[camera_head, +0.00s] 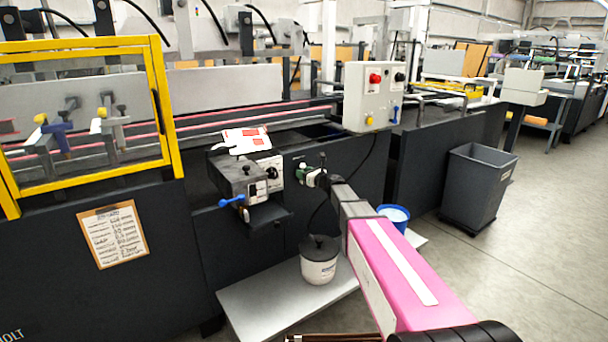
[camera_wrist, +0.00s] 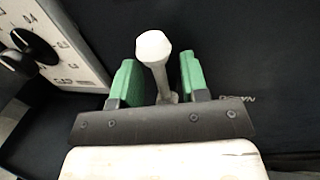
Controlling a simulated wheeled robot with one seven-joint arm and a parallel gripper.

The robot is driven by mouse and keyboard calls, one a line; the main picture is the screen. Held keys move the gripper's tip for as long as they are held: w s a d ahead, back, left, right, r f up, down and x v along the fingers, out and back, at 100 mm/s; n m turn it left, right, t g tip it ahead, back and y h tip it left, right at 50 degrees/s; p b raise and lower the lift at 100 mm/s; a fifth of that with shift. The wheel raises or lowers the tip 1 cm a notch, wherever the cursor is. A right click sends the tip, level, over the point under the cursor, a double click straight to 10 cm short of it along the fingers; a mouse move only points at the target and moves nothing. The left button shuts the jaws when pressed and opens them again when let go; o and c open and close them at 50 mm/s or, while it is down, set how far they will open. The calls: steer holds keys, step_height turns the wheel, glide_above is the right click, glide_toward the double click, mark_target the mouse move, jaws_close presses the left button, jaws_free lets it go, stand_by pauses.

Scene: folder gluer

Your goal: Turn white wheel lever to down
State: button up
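The white lever (camera_wrist: 153,47), with a rounded white tip and a thin stem, shows in the wrist view. It stands between the green fingers of my gripper (camera_wrist: 160,82), with a visible gap on each side. The gripper is open and the lever is not clamped. Its lower stem is hidden behind the gripper's dark plate. In the head view my gripper (camera_head: 312,174) is at the dark machine front, just right of the grey gap unit. The lever is too small to make out there, and no wheel shows clearly in either view.
A dial panel (camera_wrist: 60,40) with black knobs lies left of my gripper. The grey unit (camera_head: 240,180) carries a blue lever (camera_head: 232,201). A white pot (camera_head: 319,262) stands below on a grey plate (camera_head: 260,300). A grey bin (camera_head: 478,188) stands right on open floor.

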jaws_close()
steer(key=shift+d, duration=0.1)
steer(key=w+d+f+m+t, duration=0.1)
steer(key=d+f+m+t, duration=0.1)
steer(key=m, duration=0.7)
steer(key=w+d+f+m+t+h, duration=0.1)
steer(key=f+m, duration=0.1)
steer(key=m, duration=0.8)
steer(key=shift+w+d+f+t, duration=0.3)
steer(key=shift+d+t, duration=0.05)
steer(key=shift+t, duration=0.05)
steer(key=shift+m+h, duration=0.3)
steer(key=shift+m, duration=0.1)
steer(key=shift+o, duration=0.3)
jaws_free()
steer(key=shift+s+f, duration=0.1)
steer(key=shift+s, duration=0.05)
